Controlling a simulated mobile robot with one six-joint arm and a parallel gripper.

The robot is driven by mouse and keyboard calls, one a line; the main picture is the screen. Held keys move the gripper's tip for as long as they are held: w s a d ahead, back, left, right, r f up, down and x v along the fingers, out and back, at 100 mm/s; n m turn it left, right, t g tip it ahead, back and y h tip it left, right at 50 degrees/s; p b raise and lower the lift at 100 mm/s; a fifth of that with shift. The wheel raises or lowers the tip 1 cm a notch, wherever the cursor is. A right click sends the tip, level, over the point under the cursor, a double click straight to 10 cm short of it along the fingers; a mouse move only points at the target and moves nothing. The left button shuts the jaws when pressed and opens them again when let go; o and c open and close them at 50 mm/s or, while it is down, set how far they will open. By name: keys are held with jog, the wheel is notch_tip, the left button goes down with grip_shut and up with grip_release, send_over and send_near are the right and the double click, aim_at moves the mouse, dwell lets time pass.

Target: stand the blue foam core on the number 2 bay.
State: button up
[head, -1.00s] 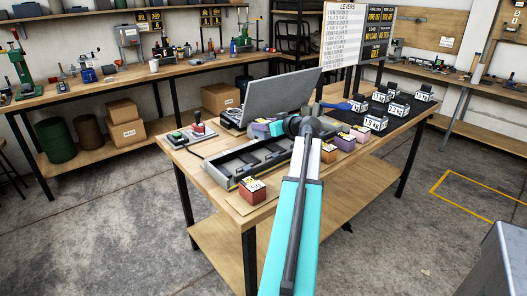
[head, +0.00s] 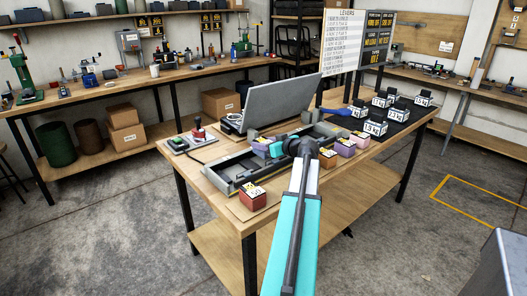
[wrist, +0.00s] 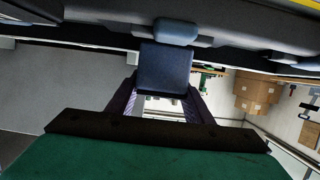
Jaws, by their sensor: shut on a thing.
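The blue foam core (wrist: 165,70) is a dark blue block in the wrist view, between the two purple fingers of my gripper (wrist: 160,103). My gripper is shut on it. In the head view my gripper (head: 262,145) is low over the grey tray (head: 218,178) with bays, towards its far half; the core is mostly hidden there. In the wrist view the tray's grey wall (wrist: 100,33) runs close along the top, near the core's end. I cannot tell whether the core touches the tray. The bay numbers are not readable.
A red block (head: 252,196) stands at the tray's near end. Orange (head: 327,158), pink (head: 345,148) and purple (head: 361,140) blocks stand to its right. A laptop-like grey panel (head: 283,103) stands behind. Labelled weights (head: 375,127) sit on a black mat at right.

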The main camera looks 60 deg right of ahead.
jog(key=shift+f, duration=1.7)
jog(key=shift+f, duration=0.15)
jog(key=o, duration=1.1)
jog(key=shift+r, duration=0.25)
jog(key=b+v, duration=0.1)
jog(key=v, duration=1.1)
jog(key=shift+s+d, duration=0.1)
